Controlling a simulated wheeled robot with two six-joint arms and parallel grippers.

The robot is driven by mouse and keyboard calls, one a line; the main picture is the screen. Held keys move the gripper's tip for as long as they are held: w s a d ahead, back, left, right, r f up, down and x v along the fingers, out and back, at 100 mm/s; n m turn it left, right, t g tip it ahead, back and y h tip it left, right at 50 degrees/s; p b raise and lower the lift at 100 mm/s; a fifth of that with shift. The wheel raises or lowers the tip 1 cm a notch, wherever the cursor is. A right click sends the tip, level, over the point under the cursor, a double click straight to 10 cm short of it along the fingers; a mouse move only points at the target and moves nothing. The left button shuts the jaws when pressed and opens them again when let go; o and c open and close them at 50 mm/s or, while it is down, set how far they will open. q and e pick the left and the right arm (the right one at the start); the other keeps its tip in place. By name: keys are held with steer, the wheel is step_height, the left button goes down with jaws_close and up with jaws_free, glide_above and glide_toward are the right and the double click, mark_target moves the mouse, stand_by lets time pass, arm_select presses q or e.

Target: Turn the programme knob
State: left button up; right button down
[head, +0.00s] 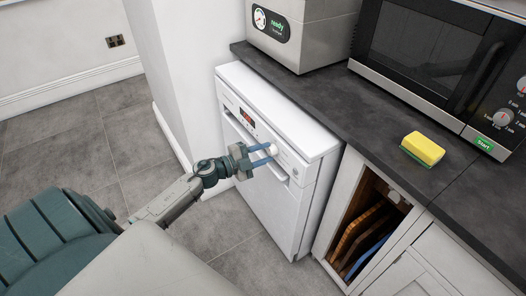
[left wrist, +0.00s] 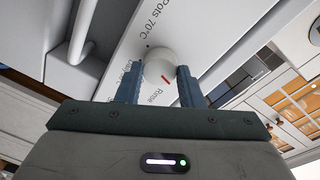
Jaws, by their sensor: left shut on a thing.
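The programme knob (left wrist: 160,73) is a round white dial with a red mark, on the front panel of a white dishwasher (head: 270,185). Printed labels such as "Pots 70°C" and "Rinse" surround it in the left wrist view. In the head view the knob (head: 273,149) shows at the fingertips. My left gripper (head: 268,153) is shut on the knob, with one blue finger on each side of it; its fingers also show in the left wrist view (left wrist: 159,82). The red mark points toward the lower right, near "Rinse", in the left wrist view. My right gripper is not in view.
A red-lit display (head: 248,119) and a handle (head: 277,172) are on the dishwasher front. A dark worktop (head: 370,120) holds a microwave (head: 425,50), a light-coloured appliance (head: 305,35) and a yellow-green sponge (head: 424,149). An open cubby holds boards (head: 362,235). Floor is clear at left.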

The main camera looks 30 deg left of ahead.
arm_select(q)
steer(key=m, duration=0.2)
steer(key=shift+m+p, duration=0.3)
steer(key=shift+p, duration=0.1)
steer(key=shift+m+y, duration=0.3)
steer(key=shift+m, duration=1.4)
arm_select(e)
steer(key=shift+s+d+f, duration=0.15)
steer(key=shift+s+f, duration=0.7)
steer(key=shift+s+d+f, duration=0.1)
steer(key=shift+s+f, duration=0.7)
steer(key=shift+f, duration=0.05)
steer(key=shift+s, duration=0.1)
arm_select(q)
steer(key=o, duration=1)
steer(key=shift+s, duration=0.15)
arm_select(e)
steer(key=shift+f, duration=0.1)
